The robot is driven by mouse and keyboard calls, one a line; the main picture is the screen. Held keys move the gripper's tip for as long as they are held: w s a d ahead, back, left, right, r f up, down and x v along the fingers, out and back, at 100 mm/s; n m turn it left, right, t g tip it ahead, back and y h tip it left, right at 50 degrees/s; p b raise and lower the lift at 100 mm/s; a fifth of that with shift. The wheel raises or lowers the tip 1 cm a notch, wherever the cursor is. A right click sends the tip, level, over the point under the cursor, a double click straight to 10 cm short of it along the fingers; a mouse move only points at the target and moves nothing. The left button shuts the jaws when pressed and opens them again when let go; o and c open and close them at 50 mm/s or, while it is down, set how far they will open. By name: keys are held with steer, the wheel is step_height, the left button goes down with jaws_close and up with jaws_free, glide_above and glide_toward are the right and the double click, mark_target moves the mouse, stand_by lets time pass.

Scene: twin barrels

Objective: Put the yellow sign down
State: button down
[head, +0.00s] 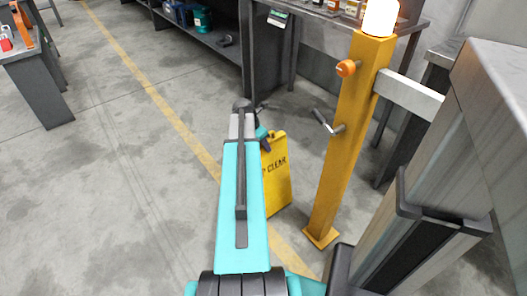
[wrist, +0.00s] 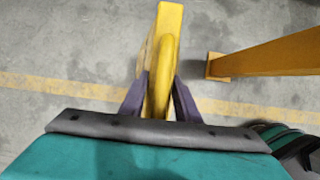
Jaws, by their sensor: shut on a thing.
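The yellow sign (head: 276,181) hangs upright in the head view, partly hidden behind my arm, with the word "CLEAR" readable on it. In the wrist view the yellow sign (wrist: 171,20) is seen from above, its top edge between the two dark fingers. My gripper (wrist: 159,105) is shut on the sign's top. In the head view my gripper (head: 264,138) is mostly hidden behind the arm. I cannot tell whether the sign's lower edge touches the floor.
An orange-yellow post (head: 346,150) with a lit lamp stands just right of the sign; it also shows in the wrist view (wrist: 265,55). A dark workbench (head: 215,40) is behind. A table (head: 40,85) stands far left. The grey floor (head: 110,190) at left is clear.

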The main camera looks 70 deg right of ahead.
mark_target(264, 150)
steer(key=shift+f+b, duration=0.7)
steer(key=shift+f, duration=1)
steer(key=c, duration=1.3)
jaws_free()
steer(key=shift+f, duration=0.1)
steer(key=p+v, duration=0.3)
steer(key=v, duration=0.9)
steer(key=shift+a, duration=0.1)
steer(key=shift+w, duration=0.1)
